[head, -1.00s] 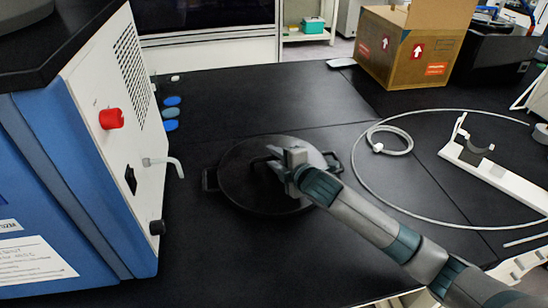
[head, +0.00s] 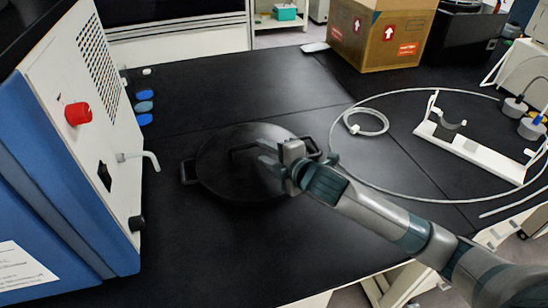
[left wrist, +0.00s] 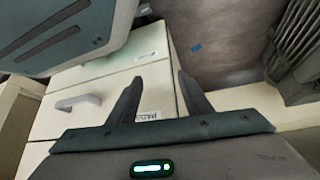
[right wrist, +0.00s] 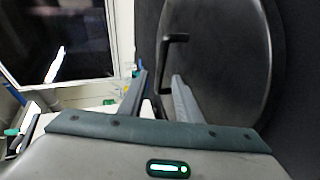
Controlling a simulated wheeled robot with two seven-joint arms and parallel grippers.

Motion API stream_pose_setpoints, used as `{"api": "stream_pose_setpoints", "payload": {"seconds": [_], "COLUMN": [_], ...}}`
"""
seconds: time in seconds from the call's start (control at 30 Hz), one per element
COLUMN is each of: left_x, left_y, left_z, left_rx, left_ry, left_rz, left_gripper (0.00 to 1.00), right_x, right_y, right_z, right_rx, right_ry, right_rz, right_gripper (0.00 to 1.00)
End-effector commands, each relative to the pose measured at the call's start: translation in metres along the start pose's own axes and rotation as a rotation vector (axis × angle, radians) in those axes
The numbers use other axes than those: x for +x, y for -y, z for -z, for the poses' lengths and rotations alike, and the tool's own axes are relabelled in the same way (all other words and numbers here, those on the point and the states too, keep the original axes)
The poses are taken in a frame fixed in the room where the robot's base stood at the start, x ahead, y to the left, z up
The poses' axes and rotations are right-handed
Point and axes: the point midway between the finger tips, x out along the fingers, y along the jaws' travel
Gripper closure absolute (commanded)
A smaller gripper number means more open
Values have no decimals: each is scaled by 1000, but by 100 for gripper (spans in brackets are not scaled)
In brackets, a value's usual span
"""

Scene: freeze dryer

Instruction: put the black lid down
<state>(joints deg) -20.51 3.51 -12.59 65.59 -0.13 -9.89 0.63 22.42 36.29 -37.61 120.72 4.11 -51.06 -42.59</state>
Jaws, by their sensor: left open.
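The round black lid (head: 235,182) lies flat on the black bench top, with a side handle at its left and another at its right. Its bar handle (head: 243,150) stands up on top and also shows in the right wrist view (right wrist: 170,58). My right gripper (head: 262,155) is over the right part of the lid. My left gripper (left wrist: 160,78) is open and empty, away from the lid, pointing toward pale drawers (left wrist: 95,100) and the floor.
The blue and white freeze dryer (head: 95,150) stands left of the lid, with a bent outlet tube. A thin hose (head: 366,122) and a white stand (head: 465,148) lie to the right. A cardboard box (head: 380,35) is at the back. The bench behind the lid is clear.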

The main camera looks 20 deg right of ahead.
Motion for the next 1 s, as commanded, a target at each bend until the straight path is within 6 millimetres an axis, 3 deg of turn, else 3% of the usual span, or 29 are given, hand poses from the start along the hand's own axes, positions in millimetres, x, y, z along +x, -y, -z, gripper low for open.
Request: {"api": "stream_pose_setpoints", "payload": {"seconds": [0.1, 0.3, 1.0], "left_x": [1, 1, 0], "left_y": [2, 6, 3], "left_z": [2, 1, 0], "left_rx": [0, 3, -2], "left_ry": [3, 12, 19], "left_rz": [2, 6, 4], "left_gripper": [55, 55, 55], "right_x": [-19, -38, -42], "right_y": [1, 0, 0], "right_z": [0, 0, 1], "right_rx": [-2, -1, 6], "right_ry": [-1, 0, 0], "right_rz": [0, -1, 2], "right_gripper": [69, 69, 69]}}
